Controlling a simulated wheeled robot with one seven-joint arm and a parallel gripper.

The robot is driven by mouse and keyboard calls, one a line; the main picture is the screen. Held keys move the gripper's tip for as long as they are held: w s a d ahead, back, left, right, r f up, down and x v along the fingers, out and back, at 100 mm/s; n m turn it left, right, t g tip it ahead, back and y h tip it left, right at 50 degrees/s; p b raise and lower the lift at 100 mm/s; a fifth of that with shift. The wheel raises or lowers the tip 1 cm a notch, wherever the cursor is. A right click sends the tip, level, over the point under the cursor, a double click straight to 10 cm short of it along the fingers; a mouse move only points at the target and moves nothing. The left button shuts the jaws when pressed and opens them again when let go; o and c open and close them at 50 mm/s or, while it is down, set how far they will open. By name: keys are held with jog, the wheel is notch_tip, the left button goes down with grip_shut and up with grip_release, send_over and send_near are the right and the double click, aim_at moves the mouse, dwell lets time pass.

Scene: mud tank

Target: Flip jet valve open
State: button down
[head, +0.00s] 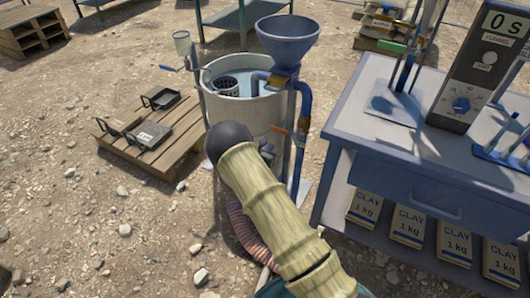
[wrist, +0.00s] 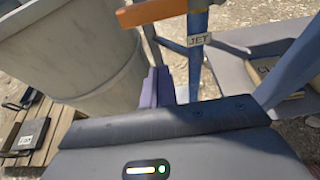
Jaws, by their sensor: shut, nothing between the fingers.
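The jet valve's orange lever (wrist: 150,12) lies across the top of the wrist view, roughly level, reaching left from the blue pipe (wrist: 197,22). A small tag reading JET (wrist: 199,40) is on that pipe below the lever. In the head view the orange lever (head: 278,130) shows at the lower blue pipe, beside the tank. My gripper (wrist: 157,88) is shut and empty, below the lever and apart from it in the picture, close to the pipe and tank wall.
The round mud tank (head: 255,108) stands left of the pipe, with a blue funnel (head: 288,40) above. A blue bench (head: 345,115) with clay boxes (head: 408,220) below closes off the right. A pallet (head: 155,150) with black trays lies left. Gravel ground is open at the front left.

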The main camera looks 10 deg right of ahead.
aim_at(284, 132)
jog(key=w+d+r, duration=0.2)
jog(key=w, duration=0.1)
jog(key=shift+w+d+r, duration=0.15)
jog(key=shift+d+r, duration=0.1)
jog(key=shift+r, duration=0.05)
jog(key=shift+w+a, duration=0.1)
jog(key=shift+w, duration=0.05)
dwell(0.4)
